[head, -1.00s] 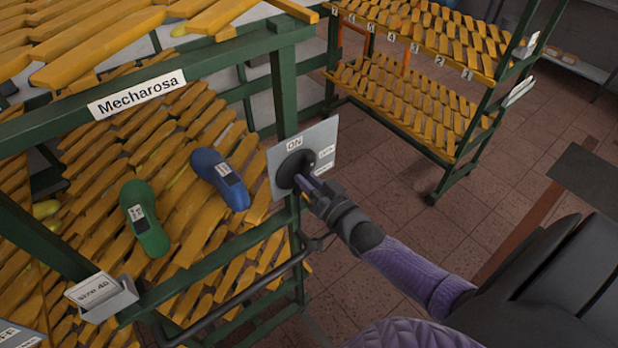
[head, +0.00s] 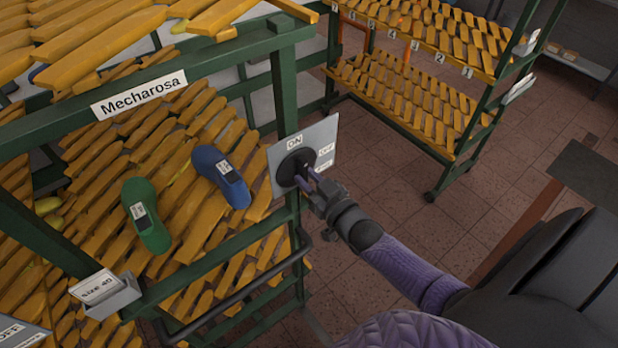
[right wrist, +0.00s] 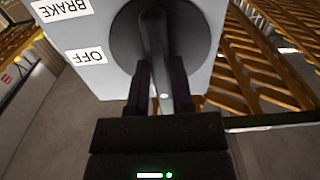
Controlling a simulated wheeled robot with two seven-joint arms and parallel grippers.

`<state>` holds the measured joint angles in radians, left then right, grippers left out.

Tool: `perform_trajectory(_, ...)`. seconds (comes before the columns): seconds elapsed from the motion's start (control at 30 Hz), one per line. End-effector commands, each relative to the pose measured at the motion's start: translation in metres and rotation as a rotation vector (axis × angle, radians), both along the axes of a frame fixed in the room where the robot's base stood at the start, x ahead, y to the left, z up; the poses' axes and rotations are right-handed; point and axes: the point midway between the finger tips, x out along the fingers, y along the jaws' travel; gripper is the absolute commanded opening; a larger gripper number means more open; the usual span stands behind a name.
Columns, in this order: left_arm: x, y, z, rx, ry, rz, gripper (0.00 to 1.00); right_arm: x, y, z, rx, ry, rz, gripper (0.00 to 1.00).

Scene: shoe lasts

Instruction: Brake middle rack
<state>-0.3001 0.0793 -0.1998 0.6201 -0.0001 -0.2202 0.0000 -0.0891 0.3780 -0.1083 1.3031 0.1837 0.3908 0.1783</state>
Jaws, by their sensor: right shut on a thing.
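A grey switch plate (head: 322,140) with a round black dial (head: 290,160) is fixed to a green post of the Mecharosa rack (head: 290,90). It carries an ON label at the top and smaller labels at its right. In the right wrist view the plate (right wrist: 95,45) shows BRAKE and OFF labels, upside down. My right gripper (head: 305,181) is at the dial, its fingers shut on the dial's lever (right wrist: 154,35), one on each side. The lever's exact setting is hard to tell. My left gripper is out of view.
A green shoe last (head: 146,222) and a blue one (head: 212,170) lie on the rack's sloped yellow slats. A black bar (head: 262,278) runs below. A second rack (head: 410,95) with numbered shelves stands behind. The tiled floor (head: 480,210) between is clear.

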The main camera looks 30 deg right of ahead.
Motion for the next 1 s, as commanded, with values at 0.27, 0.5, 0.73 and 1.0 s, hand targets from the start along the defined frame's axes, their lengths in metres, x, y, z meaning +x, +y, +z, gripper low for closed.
perform_trajectory(0.27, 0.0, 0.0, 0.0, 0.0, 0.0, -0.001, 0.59, -0.001, 0.0, -0.001, -0.002, 0.004, 0.0, 0.3)
perform_trajectory(0.5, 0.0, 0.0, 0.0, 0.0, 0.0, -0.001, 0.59, 0.0, 0.0, -0.001, -0.001, 0.002, 0.0, 0.63)
perform_trajectory(0.73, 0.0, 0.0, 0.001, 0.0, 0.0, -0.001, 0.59, -0.003, 0.0, -0.001, 0.0, 0.002, 0.0, 0.63)
perform_trajectory(1.0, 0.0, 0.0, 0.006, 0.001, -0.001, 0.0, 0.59, -0.062, -0.005, -0.001, 0.001, 0.006, 0.0, 0.63)
